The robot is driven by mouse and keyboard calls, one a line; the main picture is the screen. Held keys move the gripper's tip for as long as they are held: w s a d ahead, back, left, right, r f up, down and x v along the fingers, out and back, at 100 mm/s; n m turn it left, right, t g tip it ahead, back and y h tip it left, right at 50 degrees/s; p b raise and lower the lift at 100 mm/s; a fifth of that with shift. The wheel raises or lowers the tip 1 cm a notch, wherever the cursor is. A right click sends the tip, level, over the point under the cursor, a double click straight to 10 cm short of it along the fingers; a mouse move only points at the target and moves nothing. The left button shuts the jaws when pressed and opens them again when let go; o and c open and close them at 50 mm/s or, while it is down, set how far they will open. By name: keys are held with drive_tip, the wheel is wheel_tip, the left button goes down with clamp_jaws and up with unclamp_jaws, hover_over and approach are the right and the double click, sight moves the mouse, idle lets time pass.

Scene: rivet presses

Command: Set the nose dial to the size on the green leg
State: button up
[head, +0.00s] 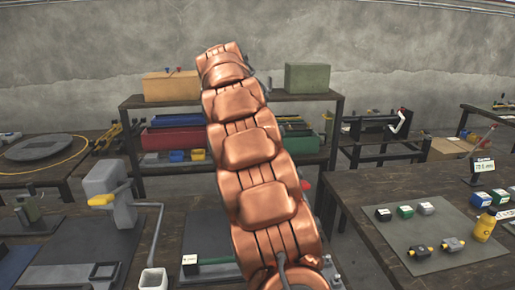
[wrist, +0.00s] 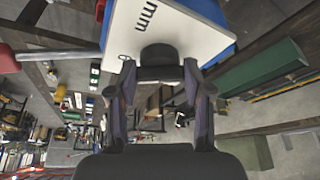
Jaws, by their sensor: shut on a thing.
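In the wrist view my gripper (wrist: 158,72) is shut on a dark round knob (wrist: 158,54) in front of a white panel (wrist: 180,28). The panel bears "mm" and a "0"-like mark, both turned sideways; any other digits are cut off or hidden. A blue body (wrist: 221,48) shows behind the panel. In the head view my copper arm hides the gripper and the dial. I cannot tell which thing is the green leg; a small dark block with green and a white label (head: 190,263) stands on the bench left of my arm.
A grey lever with a red end (wrist: 8,58) lies left of the panel in the wrist view. A grey press with a yellow nose (head: 102,199) stands left. The right table holds a mat (head: 450,258) with small blocks, a yellow bottle (head: 484,226) and a sign (head: 482,168).

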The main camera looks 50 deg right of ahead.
drive_tip(key=o, duration=1.2)
drive_tip(key=shift+c, duration=0.2)
drive_tip(key=shift+v, duration=2.5)
drive_tip(key=w+a, duration=0.1)
drive_tip(key=a, duration=1.1)
drive_tip(key=shift+w, duration=0.3)
